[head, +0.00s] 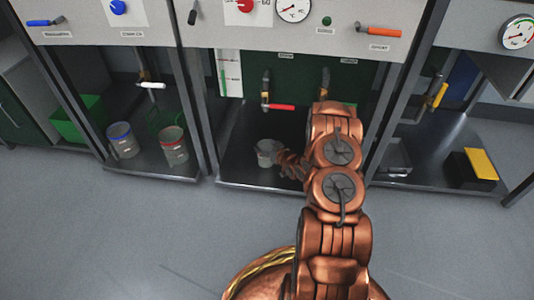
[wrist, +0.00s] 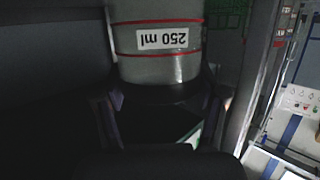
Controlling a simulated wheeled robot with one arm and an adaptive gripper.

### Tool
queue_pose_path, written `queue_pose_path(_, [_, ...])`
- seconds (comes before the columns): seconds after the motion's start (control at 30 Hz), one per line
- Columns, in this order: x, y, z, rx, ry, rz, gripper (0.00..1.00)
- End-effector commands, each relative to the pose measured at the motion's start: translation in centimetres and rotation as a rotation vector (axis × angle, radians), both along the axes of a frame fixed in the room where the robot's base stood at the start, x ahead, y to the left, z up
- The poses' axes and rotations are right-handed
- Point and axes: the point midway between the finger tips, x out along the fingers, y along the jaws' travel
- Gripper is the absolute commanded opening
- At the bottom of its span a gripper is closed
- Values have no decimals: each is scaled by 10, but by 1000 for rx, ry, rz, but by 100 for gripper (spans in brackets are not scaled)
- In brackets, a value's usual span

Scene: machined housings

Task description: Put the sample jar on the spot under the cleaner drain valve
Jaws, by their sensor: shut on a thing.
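The sample jar (head: 266,150) is a small grey jar at the middle bay, low over its dark floor plate. In the wrist view the jar (wrist: 160,40) shows red rings and an upside-down "250 ml" label. My gripper (head: 281,160) is shut on it from the right; the wrist view shows dark fingers on both sides. Whether the jar touches the plate I cannot tell. Above it in this bay are a valve with a red handle (head: 281,107) and a second valve (head: 325,82), partly behind my arm. Their labels are too small to read. No marked spot is visible.
The right bay holds a grey container (head: 394,157) and a black-and-yellow box (head: 474,168). Upright posts (head: 194,110) flank the middle bay.

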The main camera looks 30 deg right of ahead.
Motion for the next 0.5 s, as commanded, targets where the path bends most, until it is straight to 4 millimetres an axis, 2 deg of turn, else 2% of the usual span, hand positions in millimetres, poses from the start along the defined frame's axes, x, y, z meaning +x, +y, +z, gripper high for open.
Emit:
queue_pose_path(0.23, [-2,1,-33,2,3,-1,25])
queue_pose_path(0.5, [-1,0,-34,1,2,0,25])
